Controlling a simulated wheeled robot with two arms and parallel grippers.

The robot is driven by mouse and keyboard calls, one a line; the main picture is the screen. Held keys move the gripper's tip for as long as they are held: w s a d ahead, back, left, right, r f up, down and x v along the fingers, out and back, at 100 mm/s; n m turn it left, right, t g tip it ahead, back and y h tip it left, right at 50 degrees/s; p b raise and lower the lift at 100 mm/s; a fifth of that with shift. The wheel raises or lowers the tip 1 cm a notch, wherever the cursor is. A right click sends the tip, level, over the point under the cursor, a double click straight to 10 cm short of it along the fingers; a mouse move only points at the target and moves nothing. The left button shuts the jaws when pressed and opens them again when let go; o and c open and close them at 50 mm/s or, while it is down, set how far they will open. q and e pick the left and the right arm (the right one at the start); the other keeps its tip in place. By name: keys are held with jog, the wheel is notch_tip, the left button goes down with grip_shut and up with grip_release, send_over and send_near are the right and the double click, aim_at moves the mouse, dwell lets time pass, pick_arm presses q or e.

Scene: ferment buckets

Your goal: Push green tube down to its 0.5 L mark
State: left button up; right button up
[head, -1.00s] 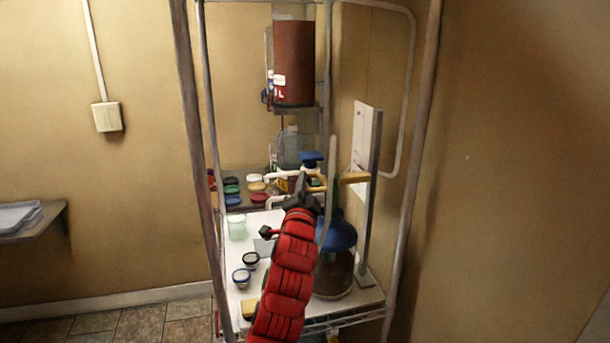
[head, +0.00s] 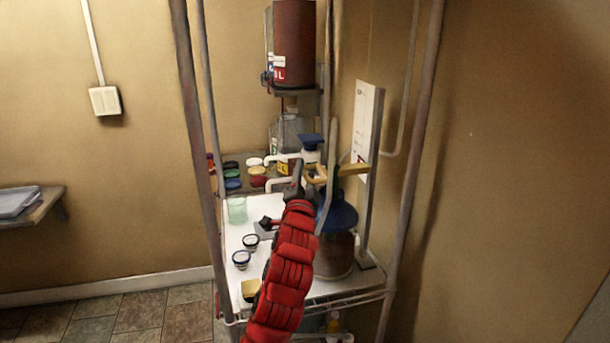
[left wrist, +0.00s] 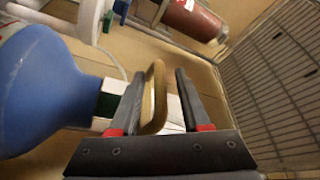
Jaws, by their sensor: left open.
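In the left wrist view, my open fingers (left wrist: 158,85) stand on either side of a yellow loop handle (left wrist: 155,100). I cannot tell whether they touch it. A short piece of the green tube (left wrist: 106,104) shows there between the blue top (left wrist: 40,85) and the handle. My right gripper is out of view.
The shelf (head: 238,285) carries two small dark-rimmed cups (head: 246,250), a pale green jar (head: 237,210) and a yellow block (head: 249,290). Coloured lids (head: 232,173) lie behind. Metal rack posts (head: 192,130) flank the workspace. A dark red container (head: 294,45) stands high at the back.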

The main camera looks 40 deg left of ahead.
pick_arm(q)
jog(key=shift+s+d, duration=0.1)
jog(key=p+v, duration=1.2)
jog(key=v, duration=0.5)
jog(key=shift+d+f, duration=0.1)
jog(key=shift+f, duration=0.05)
